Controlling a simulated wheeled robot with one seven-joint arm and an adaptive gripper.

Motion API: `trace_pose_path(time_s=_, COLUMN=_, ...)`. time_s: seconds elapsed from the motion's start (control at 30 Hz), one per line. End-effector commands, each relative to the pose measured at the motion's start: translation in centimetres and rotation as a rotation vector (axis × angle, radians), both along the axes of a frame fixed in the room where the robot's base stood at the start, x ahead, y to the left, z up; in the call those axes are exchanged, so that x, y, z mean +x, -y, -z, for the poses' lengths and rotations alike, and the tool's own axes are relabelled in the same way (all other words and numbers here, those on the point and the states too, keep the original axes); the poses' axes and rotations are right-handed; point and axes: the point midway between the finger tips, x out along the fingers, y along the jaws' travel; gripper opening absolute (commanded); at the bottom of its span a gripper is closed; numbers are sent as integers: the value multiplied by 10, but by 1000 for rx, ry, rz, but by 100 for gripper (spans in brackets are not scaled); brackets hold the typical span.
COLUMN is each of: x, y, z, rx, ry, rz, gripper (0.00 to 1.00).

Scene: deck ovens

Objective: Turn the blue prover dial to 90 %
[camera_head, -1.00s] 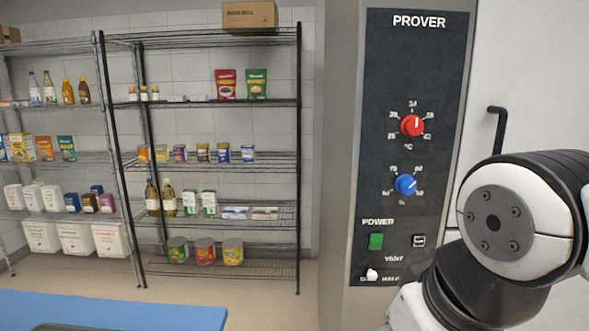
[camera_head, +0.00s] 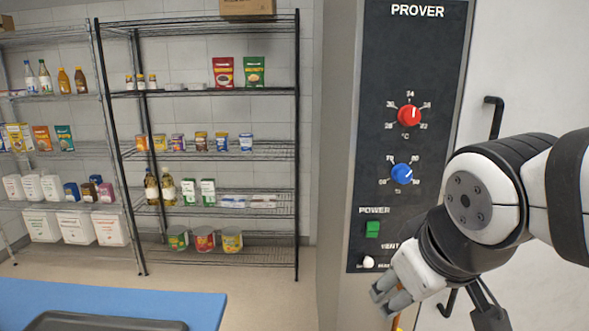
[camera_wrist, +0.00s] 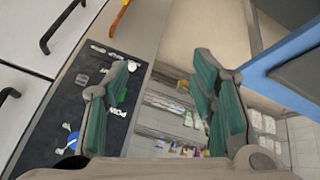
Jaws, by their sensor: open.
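The blue prover dial (camera_head: 402,174) is on the dark control panel (camera_head: 385,50), below the red dial. Its white mark seems to point to the upper right; the small scale numbers are hard to read. My gripper (camera_head: 388,297) is low in front of the panel's bottom edge, below the dial and apart from it. In the wrist view the two green-padded fingers (camera_wrist: 160,75) are spread with nothing between them. The blue dial (camera_wrist: 72,139) shows there at lower left, partly hidden near the gripper's body.
The red dial (camera_head: 409,115) is above the blue one. A green power switch (camera_head: 372,229) and a white knob (camera_head: 368,262) are below it. A black door handle (camera_head: 495,117) juts out at the right. A blue-topped table (camera_head: 205,308) with a dark tray is at lower left; stocked shelves stand behind.

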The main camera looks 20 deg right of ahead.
Motion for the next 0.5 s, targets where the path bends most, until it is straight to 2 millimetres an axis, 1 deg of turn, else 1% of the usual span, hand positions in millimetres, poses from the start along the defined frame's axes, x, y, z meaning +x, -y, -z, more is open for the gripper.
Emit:
trace_pose_path(time_s=0.03, x=15, y=22, z=-8, rx=-79, ry=33, rz=-28, gripper=52)
trace_pose_path(time_s=0.1, x=38, y=51, z=-20, rx=-205, ry=85, rz=-95, gripper=52)
trace_pose_path(time_s=0.2, x=66, y=88, z=-36, rx=-387, ry=142, rz=-208, gripper=52)
trace_pose_path(time_s=0.3, x=88, y=120, z=-50, rx=-561, ry=185, rz=-334, gripper=52)
trace_pose_path(time_s=0.4, x=106, y=145, z=-60, rx=-723, ry=222, rz=-471, gripper=52)
trace_pose_path(time_s=0.5, x=117, y=164, z=-68, rx=-873, ry=260, rz=-615, gripper=52)
